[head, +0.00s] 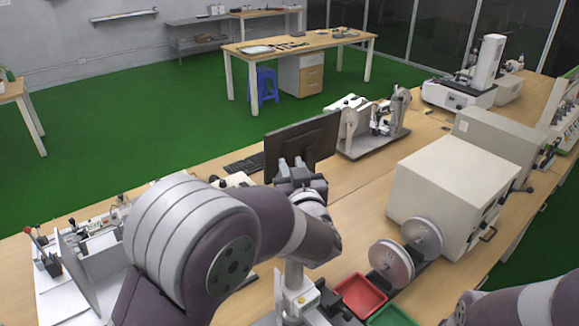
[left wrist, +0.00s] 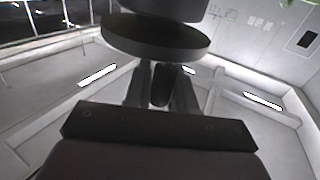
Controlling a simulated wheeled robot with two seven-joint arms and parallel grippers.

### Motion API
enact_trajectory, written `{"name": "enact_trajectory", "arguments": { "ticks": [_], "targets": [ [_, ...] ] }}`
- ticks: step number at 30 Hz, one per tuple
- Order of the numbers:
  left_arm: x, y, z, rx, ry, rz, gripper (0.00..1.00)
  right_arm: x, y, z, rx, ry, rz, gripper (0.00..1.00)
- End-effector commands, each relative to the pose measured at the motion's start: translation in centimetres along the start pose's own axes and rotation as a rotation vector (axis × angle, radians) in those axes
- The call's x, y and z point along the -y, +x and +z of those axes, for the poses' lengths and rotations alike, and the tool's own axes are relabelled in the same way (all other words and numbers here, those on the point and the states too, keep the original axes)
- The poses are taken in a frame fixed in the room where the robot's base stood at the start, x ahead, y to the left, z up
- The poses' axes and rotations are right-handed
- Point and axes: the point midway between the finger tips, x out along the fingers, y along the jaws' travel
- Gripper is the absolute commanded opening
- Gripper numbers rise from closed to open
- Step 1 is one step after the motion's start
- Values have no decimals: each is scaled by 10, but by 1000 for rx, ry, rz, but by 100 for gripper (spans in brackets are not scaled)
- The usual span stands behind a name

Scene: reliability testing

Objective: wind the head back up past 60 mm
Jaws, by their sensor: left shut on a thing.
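My left gripper (head: 293,164) is at the middle of the head view, its fingers pointing up and away in front of the monitor. In the left wrist view, its two fingers (left wrist: 162,90) are shut on a small dark handle (left wrist: 160,86). A dark round disc (left wrist: 156,38) sits just beyond the fingertips. In the head view my left arm hides the handle. A pale upright post (head: 293,278), apparently part of a stand, shows below my forearm; its upper part is hidden. No head or millimetre scale can be read. My right gripper is out of view.
A red tray (head: 360,296) and a green tray (head: 391,316) lie right of the post. Two pale discs (head: 392,262) and a large beige box (head: 452,195) stand farther right. A black monitor (head: 303,141) stands behind my gripper. A white instrument (head: 80,262) is at left.

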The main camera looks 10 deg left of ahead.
Motion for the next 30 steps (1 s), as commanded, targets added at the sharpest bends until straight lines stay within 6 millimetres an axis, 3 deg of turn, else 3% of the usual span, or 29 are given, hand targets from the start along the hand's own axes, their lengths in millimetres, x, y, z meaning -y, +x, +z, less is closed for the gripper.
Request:
{"name": "enact_trajectory", "arguments": {
  "ticks": [12, 30],
  "targets": [
    [-8, -2, -4, -3, -4, -392, 0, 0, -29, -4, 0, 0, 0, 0],
    [-15, -1, -2, -6, -6, -901, 0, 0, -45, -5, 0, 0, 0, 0]
  ]
}}
